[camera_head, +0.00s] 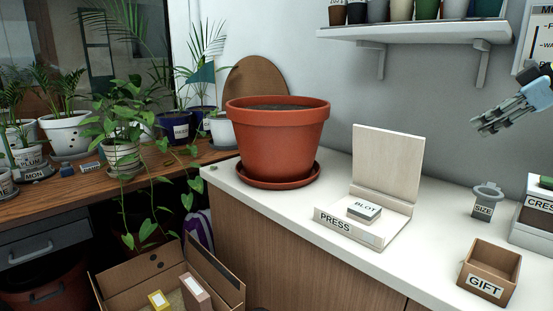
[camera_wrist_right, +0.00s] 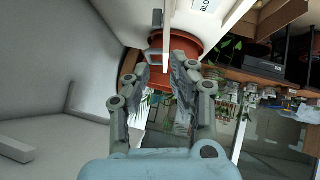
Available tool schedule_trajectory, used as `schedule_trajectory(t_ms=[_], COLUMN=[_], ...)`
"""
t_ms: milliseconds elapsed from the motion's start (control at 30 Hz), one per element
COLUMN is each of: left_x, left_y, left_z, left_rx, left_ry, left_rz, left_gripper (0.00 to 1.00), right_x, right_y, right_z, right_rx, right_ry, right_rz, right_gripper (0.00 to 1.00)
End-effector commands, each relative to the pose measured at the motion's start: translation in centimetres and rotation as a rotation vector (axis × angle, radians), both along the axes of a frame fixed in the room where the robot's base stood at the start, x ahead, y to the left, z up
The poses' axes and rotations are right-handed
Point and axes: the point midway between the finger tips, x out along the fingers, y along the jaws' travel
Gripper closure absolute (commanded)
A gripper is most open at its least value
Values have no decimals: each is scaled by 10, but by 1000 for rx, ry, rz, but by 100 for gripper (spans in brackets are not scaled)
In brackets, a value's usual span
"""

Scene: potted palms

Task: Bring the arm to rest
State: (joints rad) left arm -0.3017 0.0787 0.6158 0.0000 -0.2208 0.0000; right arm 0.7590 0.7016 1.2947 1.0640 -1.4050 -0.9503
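My right gripper (camera_head: 480,124) is at the upper right of the head view, raised above the white counter and pointing left. In the right wrist view its two fingers (camera_wrist_right: 160,66) stand apart with nothing between them. It touches nothing that I can see. My left arm and gripper are not in the head view. Below and left of the right gripper, a wooden press (camera_head: 390,165) labelled PRESS stands on the counter with a grey block (camera_head: 364,209) labelled BLOT on its base.
A large terracotta pot (camera_head: 278,140) stands on the counter (camera_head: 300,208). A GIFT box (camera_head: 490,272), a SIZE ring holder (camera_head: 482,208) and a CRESS box (camera_head: 537,215) are at right. A wall shelf (camera_head: 420,32) is above. Potted plants crowd the left bench; an open carton (camera_head: 215,270) is below.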

Motion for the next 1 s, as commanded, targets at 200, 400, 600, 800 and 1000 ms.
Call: schedule_trajectory(t_ms=[200, 400, 600, 800, 1000], left_x=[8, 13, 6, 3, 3], left_y=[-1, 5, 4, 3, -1], left_z=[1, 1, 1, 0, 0], left_rx=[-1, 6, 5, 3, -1], left_ry=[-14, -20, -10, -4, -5], left_rz=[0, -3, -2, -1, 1], left_gripper=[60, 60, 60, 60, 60], right_x=[-8, -21, -50, -111, -228], right_y=[16, 35, 67, 115, 172], right_z=[-28, -63, -117, -190, -258], right_rx=[-15, -34, -60, -87, -90], right_ry=[45, 101, 185, 297, 422], right_rz=[-4, -14, -39, -98, -267], right_gripper=[77, 77, 77, 77, 77])
